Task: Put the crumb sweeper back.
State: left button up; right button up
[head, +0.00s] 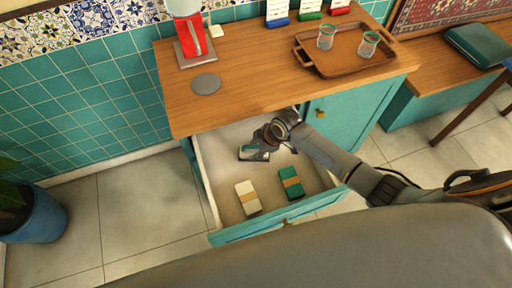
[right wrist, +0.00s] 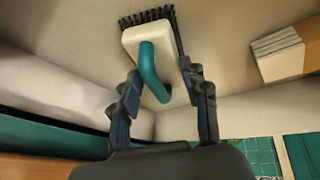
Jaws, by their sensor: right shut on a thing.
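The crumb sweeper (head: 246,155) has a white body, a teal handle and dark bristles. It is in the open drawer (head: 222,172), near its back left part. In the right wrist view the sweeper (right wrist: 133,40) shows between and beyond the fingers. My right gripper (head: 259,150) reaches down into the drawer and is shut on the sweeper, with its fingers (right wrist: 162,78) at either side of the handle. Whether the sweeper touches the drawer floor, I cannot tell. My left gripper is not in view.
A cream banded pack (head: 248,197) and a green banded pack (head: 291,183) lie in the drawer's front part. On the countertop above are a red-based appliance (head: 193,38), a grey disc (head: 206,83) and a brown tray (head: 312,60) with two glasses.

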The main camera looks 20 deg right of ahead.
jog(key=o, duration=1.1)
jog(key=v, duration=1.2)
jog(key=shift+p, duration=0.45)
